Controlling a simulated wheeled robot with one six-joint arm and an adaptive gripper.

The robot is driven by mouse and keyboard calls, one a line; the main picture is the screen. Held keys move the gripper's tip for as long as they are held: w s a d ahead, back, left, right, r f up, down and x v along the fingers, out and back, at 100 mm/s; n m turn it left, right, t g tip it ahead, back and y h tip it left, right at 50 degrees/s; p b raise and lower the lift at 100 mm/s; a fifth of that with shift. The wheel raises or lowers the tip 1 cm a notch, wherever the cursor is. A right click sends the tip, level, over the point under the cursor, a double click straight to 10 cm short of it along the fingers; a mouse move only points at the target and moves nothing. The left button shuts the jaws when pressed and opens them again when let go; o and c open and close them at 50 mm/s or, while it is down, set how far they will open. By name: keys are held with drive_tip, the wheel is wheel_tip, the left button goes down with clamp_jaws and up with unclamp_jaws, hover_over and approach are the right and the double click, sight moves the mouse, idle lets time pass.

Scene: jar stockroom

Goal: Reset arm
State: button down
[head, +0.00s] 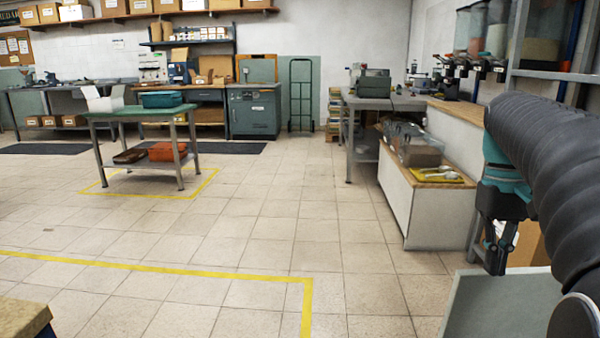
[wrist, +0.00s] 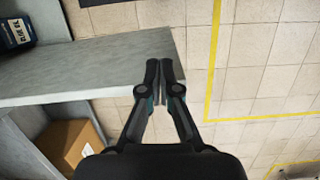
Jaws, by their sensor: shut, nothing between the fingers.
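My gripper (wrist: 165,80) is shut and empty in the wrist view, with its two black fingers together at the tips. It is in front of the end of a grey shelf board (wrist: 60,72). In the head view my gripper (head: 496,262) hangs down at the right, below my dark ribbed arm. I cannot tell how far its tips are from the board.
A cardboard box (wrist: 72,143) sits below the board, and a dark blue package (wrist: 14,32) lies on it. A green-topped table (head: 138,110) stands at the left. A low cabinet (head: 408,208) stands right of centre. The tiled floor between is clear.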

drive_tip(key=s+a+f+n+t, duration=0.1)
drive_tip(key=s+a+f+t, duration=0.3)
drive_tip(key=a, duration=0.5)
drive_tip(key=s+a+f+n+t, duration=0.1)
drive_tip(key=s+a+f+t, duration=0.2)
drive_tip(key=a+f, duration=0.6)
drive_tip(key=shift+s+f+t, duration=0.25)
drive_tip(key=shift+s+t, duration=0.15)
drive_tip(key=shift+s, duration=0.55)
